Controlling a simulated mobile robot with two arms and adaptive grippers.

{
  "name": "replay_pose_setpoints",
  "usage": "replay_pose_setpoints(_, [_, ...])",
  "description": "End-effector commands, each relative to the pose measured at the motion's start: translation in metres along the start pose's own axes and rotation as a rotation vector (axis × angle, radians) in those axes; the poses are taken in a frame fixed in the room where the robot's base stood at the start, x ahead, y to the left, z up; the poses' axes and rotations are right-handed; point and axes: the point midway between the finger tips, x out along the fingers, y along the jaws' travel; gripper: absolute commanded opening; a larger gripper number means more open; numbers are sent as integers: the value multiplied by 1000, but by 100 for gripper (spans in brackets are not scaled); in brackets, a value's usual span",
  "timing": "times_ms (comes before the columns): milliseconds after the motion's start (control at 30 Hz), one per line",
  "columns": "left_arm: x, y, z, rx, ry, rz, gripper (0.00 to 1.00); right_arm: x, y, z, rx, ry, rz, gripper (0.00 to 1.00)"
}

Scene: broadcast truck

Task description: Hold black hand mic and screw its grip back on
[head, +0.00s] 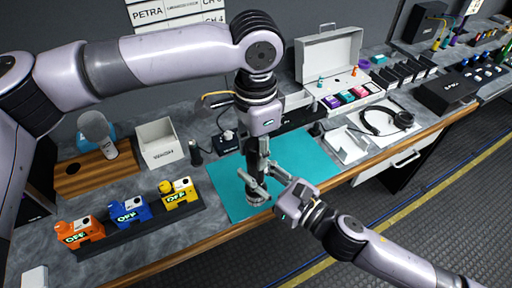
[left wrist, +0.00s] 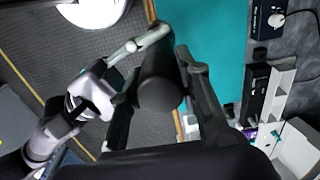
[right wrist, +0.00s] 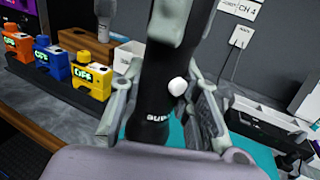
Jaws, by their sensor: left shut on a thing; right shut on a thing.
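The black hand mic (head: 256,190) stands roughly upright, head end down, over the teal mat (head: 228,190). My left gripper (head: 258,152) comes from above and is shut on its upper end, the grip side; the round black end (left wrist: 160,92) shows between its fingers in the left wrist view. My right gripper (head: 258,176) comes from the right and is shut around the mic lower down. In the right wrist view the black body (right wrist: 153,95) shows a pale round button and white lettering between the fingers. The thread and any gap are hidden by the fingers.
Orange, blue and yellow packs (head: 128,211) stand in a black rack at front left. A white box (head: 158,143) and a wooden stand (head: 85,170) with a grey mic are behind. Headphones (head: 388,121) and an open case (head: 330,60) are at right. The teal mat around the mic is mostly clear.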

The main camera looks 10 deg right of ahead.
Motion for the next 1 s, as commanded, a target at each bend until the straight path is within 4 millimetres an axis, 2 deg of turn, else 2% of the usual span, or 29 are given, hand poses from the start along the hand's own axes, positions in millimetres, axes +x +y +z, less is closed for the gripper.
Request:
replay_pose_setpoints(200, [0, -1, 0, 5, 0, -2, 0, 0, 0, 2, -1, -3, 2, 0])
replay_pose_setpoints(233, [0, -1, 0, 5, 0, -2, 31, 0, 0, 2, -1, -3, 2, 0])
replay_pose_setpoints(567, [0, -1, 0, 6, 0, -2, 53, 0, 0, 1, -1, -3, 1, 0])
replay_pose_setpoints(867, [-1, 0, 0, 6, 0, -1, 54, 0, 0, 2, -1, -3, 1, 0])
replay_pose_setpoints(1000, [-11, -1, -1, 5, 2, -2, 54, 0, 0, 2, -1, -3, 1, 0])
